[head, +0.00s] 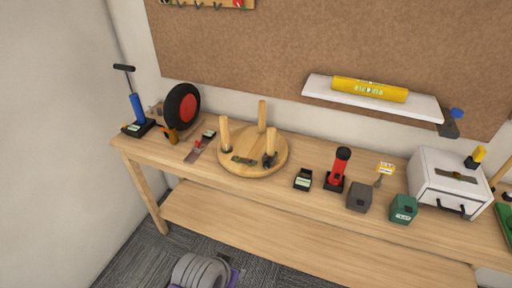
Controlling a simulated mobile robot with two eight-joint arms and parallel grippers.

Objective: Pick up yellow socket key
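No thing in view can be told for sure as the yellow socket key. A small item with a yellow top (386,168) and a thin grey stem stands on the wooden workbench (300,206), behind a dark grey block. A yellow and black item (476,157) sits on top of the white drawer box (449,183) at the right. A yellow cylinder with lettering (369,89) lies on the white wall shelf (372,101). Neither of my grippers is in view.
A blue pump (137,107), a black wheel with red hub (182,107), a round wooden stand with pegs (252,158), a red and black tool (339,169), a grey block (359,197) and a green box (403,209) crowd the bench. Grey tires (198,272) lie on the carpet.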

